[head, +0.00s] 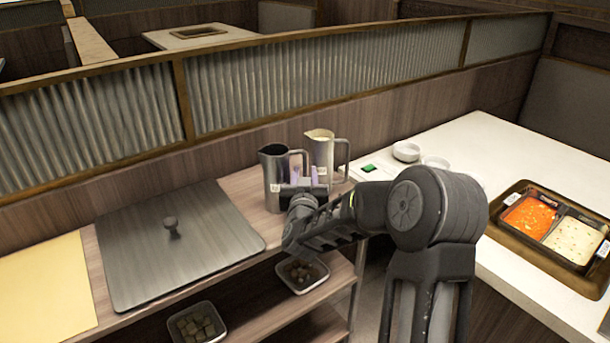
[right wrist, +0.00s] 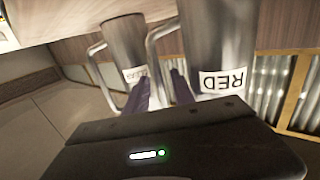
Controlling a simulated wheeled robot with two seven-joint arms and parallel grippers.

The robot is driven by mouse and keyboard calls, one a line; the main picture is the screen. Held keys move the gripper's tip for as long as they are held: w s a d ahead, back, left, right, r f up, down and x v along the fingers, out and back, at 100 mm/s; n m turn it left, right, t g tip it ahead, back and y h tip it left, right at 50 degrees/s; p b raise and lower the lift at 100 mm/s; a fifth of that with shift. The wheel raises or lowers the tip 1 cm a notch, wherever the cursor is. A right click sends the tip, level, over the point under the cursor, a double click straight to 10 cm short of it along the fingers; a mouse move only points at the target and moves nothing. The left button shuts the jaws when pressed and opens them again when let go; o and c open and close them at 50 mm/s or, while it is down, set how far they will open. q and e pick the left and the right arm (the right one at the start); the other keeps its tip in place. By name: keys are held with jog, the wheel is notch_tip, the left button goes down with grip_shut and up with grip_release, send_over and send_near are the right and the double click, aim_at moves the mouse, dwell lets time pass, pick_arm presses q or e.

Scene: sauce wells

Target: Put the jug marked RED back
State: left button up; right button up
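The jug marked RED (right wrist: 218,45) is a steel jug whose label shows upside down in the right wrist view. It appears to be the dark-mouthed left jug (head: 274,175) in the head view, upright on the wooden counter. A second steel jug (head: 320,150) with pale contents stands just right of it; it also shows in the right wrist view (right wrist: 124,45), its label too blurred to read. My right gripper (right wrist: 161,80) is at the RED jug's handle, its two purple fingers apart, with the handle seemingly between them. The fingers also show in the head view (head: 305,176). My left gripper is not in view.
A grey lid with a knob (head: 180,255) and a yellow board (head: 45,290) lie left on the counter. A corrugated partition (head: 330,80) stands behind. The white table (head: 480,150) at right holds white bowls (head: 406,151), a green marker (head: 369,168) and a sauce tray (head: 502,242).

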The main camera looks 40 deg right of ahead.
jog(key=shift+r, duration=0.15)
jog(key=b+v, duration=0.1)
jog(key=v, duration=1.1)
dwell(0.5)
